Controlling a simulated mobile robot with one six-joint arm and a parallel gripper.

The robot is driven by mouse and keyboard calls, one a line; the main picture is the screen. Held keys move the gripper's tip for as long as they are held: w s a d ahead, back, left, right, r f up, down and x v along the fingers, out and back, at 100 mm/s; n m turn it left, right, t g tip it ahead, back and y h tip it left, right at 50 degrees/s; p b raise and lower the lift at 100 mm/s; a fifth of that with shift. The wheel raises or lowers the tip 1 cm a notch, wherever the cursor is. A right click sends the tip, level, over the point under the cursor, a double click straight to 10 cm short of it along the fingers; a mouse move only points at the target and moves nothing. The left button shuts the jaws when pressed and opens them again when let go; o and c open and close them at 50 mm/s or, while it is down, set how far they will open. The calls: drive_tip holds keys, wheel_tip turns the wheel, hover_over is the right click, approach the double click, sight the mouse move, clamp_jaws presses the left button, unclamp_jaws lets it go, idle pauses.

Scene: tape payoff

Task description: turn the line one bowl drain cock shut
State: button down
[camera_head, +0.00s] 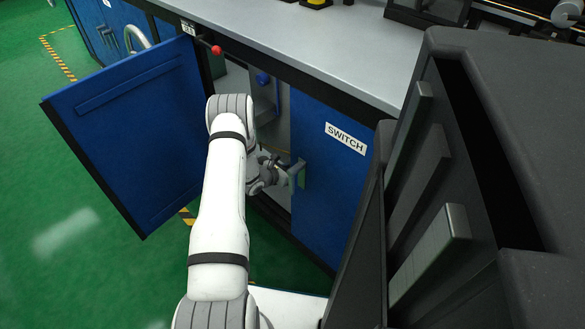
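The cabinet (325,195) has an open bay with a blue door (135,135) swung wide to the left. Inside the bay is a blue rounded fitting (263,78) with a blue upright part beside it. I cannot tell whether this is the line one bowl drain cock; no cock handle shows clearly. My white arm reaches into the bay opening. My gripper (284,165) is low at the bay's right side, beside the edge of the blue panel marked SWITCH. It is small and partly hidden by my wrist, so its fingers cannot be made out.
A grey-green handle-like piece (299,174) is on the SWITCH panel's left edge, close to my gripper. A red knob (216,50) sticks out at the bay's upper left. The grey worktop (300,38) overhangs above. Green floor (60,215) is clear at left.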

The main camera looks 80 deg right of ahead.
drive_tip(key=shift+w+d+r, duration=0.1)
drive_tip(key=shift+w+d, duration=0.05)
drive_tip(key=shift+w, duration=0.15)
drive_tip(key=c, duration=1.5)
unclamp_jaws()
drive_tip(key=shift+s, duration=0.1)
drive_tip(key=shift+o, duration=0.5)
drive_tip(key=shift+s, duration=0.15)
drive_tip(key=shift+a, duration=0.2)
drive_tip(key=p+v, duration=0.2)
drive_tip(key=v, duration=0.5)
drive_tip(key=shift+w+a+p, duration=0.2)
drive_tip(key=shift+w+p, duration=0.05)
drive_tip(key=shift+p, duration=0.1)
